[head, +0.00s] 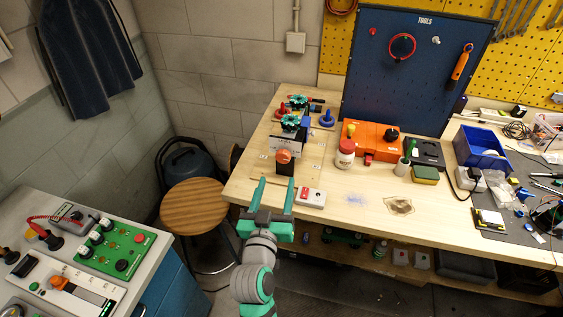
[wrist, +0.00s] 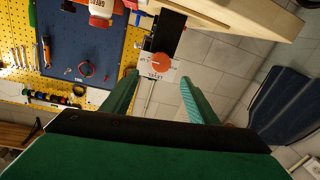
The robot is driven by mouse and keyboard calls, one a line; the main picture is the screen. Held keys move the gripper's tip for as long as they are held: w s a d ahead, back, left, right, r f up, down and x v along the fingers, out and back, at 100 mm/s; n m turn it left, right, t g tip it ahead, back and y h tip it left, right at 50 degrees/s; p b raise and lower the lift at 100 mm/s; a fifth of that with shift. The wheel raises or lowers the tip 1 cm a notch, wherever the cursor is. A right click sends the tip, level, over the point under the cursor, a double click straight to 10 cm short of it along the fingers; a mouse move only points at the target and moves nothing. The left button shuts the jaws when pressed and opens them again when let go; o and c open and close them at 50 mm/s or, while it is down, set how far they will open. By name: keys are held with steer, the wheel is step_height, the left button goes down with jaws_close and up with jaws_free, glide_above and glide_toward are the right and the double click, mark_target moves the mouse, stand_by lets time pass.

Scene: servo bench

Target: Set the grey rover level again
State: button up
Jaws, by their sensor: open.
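My gripper (head: 276,182) is open and empty at the bench's near left edge, its teal fingers pointing at a round orange knob (head: 283,156). The knob is on a dark post (head: 286,168). In the wrist view the knob (wrist: 162,65) is in front of a white plate with small lettering, between and beyond the open fingertips (wrist: 159,79), apart from them. Behind the post are two teal toothed, wheel-like parts (head: 290,122) and a small white sign (head: 285,142). I cannot clearly make out a grey rover body; the post and sign may hide it.
A red-and-white box (head: 311,197) lies right of my gripper. A white jar (head: 345,154), an orange case (head: 371,139) and a sponge (head: 425,175) stand farther right. The bench front (head: 330,210) is mostly clear. A wooden stool (head: 195,205) stands left.

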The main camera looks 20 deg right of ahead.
mark_target(282, 158)
steer(key=x, duration=0.9)
steer(key=shift+w+d, duration=0.1)
steer(key=shift+w, duration=0.2)
jaws_close()
